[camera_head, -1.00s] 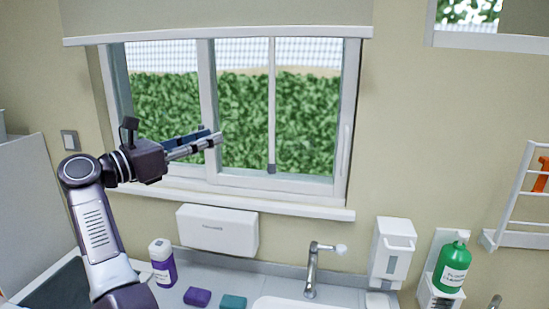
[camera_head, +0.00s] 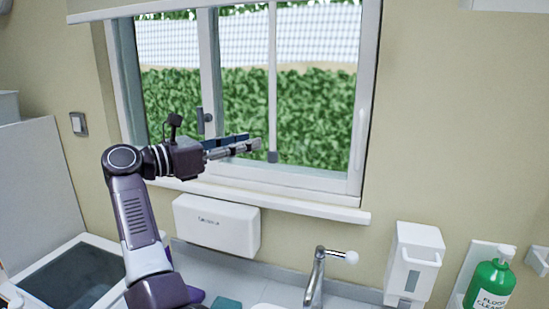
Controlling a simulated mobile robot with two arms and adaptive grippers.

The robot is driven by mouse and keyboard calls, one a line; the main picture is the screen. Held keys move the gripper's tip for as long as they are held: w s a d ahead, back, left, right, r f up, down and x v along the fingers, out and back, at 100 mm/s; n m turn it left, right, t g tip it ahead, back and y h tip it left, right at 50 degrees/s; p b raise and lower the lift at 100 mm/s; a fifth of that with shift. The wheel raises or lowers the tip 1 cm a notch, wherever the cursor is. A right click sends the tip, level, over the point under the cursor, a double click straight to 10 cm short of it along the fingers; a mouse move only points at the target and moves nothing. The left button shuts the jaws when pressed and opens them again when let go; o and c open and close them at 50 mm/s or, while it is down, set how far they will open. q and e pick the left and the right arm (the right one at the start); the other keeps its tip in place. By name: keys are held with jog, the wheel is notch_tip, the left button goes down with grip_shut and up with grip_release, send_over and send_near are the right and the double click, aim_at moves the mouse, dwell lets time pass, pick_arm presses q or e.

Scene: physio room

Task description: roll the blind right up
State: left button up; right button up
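The blind (camera_head: 150,9) shows only as its pale lower edge across the top of the window, and the rest is cut off above. A thin white strip (camera_head: 272,80) hangs straight down in front of the glass and ends in a small grey piece (camera_head: 272,156).
A white dispenser box (camera_head: 217,226), a tap (camera_head: 316,275), a white wall dispenser (camera_head: 414,262) and a green bottle (camera_head: 490,285) are below. A grey switch (camera_head: 78,124) is on the left wall.

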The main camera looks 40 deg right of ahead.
aim_at(270, 146)
jog(key=d+p, duration=0.1)
jog(key=d, duration=0.1)
jog(key=d+f, duration=0.1)
jog(key=d, duration=0.2)
jog(key=s+d+f+p, duration=0.1)
jog(key=d, duration=0.2)
jog(key=shift+f+p, duration=0.15)
jog(key=shift+p, duration=0.15)
pick_arm(q)
jog(key=shift+d+r, duration=0.65)
jog(key=shift+r, duration=0.15)
pick_arm(e)
jog(key=shift+d, duration=0.15)
pick_arm(q)
jog(key=shift+a, duration=0.1)
pick_arm(e)
jog(key=shift+c, duration=0.3)
jog(key=shift+f, duration=0.1)
grip_shut()
